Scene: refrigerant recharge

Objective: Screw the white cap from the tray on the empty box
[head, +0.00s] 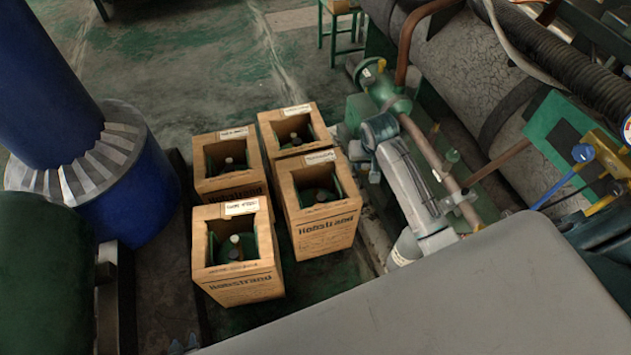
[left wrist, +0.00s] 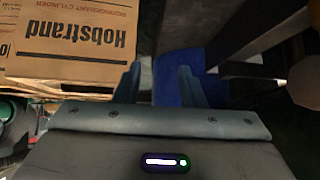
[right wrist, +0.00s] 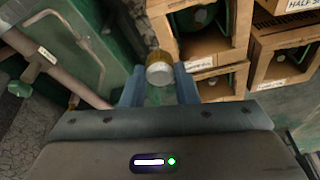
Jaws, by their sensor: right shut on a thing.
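Several cardboard Hobstrand boxes stand together on the floor, each open on top with a cylinder inside. The front left box (head: 240,285) has a pale cap or valve top (head: 235,239) inside; the tops in the others look darker. The box labels are too small to read in the head view, so I cannot tell which is empty. My right gripper (right wrist: 160,88) is shut on a white cap (right wrist: 159,74) with a brass-coloured part. That gripper is not recognisable in the head view. My left gripper (left wrist: 158,82) is open and empty beside a box (left wrist: 75,35). I see no tray.
A blue column (head: 130,180) stands at the left. Green machinery with pipes (head: 435,150) stands right of the boxes. Open floor (head: 190,70) lies behind.

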